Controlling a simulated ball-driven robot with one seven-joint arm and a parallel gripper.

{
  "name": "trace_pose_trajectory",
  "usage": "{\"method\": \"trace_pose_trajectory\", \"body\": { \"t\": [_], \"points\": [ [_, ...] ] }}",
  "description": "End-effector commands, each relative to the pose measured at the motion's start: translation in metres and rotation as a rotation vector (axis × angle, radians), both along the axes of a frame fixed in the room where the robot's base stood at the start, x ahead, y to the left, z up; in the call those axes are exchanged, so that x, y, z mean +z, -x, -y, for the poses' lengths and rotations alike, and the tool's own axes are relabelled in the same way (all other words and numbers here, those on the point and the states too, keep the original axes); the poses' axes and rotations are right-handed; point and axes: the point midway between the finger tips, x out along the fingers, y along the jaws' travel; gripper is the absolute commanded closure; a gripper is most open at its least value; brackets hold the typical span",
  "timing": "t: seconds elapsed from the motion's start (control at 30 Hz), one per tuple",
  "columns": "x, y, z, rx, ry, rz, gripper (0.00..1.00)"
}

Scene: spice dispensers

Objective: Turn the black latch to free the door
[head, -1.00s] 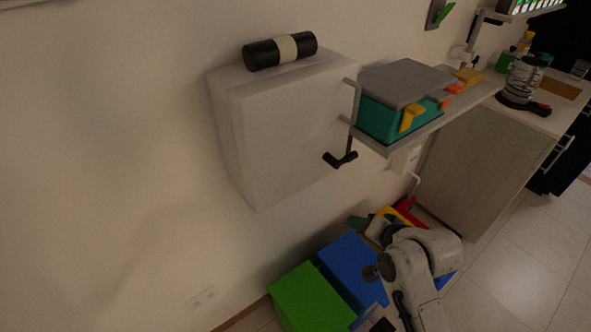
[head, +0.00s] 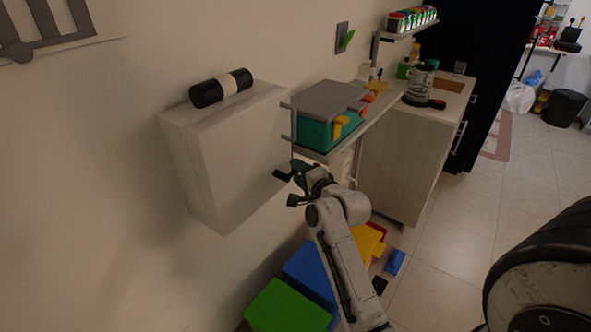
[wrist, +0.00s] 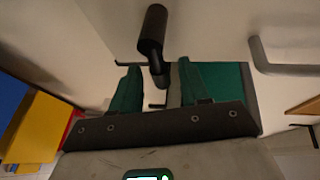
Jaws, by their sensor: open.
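The white wall cabinet (head: 225,150) hangs on the wall in the head view. The black latch (head: 283,175) shows at its lower right edge, partly covered by my gripper (head: 299,167), which is right beside it. In the wrist view the latch (wrist: 152,30) is a black cylinder with a thinner part pointing down to the gap between my two green fingers (wrist: 160,84). The fingers are apart, one on each side of the latch's lower end. I cannot tell whether either finger touches it.
A grey-lidded teal box (head: 325,112) sits on a shelf just above my gripper. A grey bar handle (wrist: 285,67) is at the right in the wrist view. Green (head: 285,308) and blue (head: 308,270) boxes lie below. Open floor is at the right.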

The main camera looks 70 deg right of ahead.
Motion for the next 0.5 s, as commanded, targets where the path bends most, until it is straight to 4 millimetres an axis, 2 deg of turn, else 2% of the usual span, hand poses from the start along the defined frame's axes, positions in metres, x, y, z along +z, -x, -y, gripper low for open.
{"method": "trace_pose_trajectory", "body": {
  "t": [0.2,0.5],
  "points": [
    [-0.003,-0.014,0.011,-0.001,0.001,-0.001,0.55],
    [-0.004,-0.015,0.011,0.0,0.002,-0.001,0.55]
  ]
}}
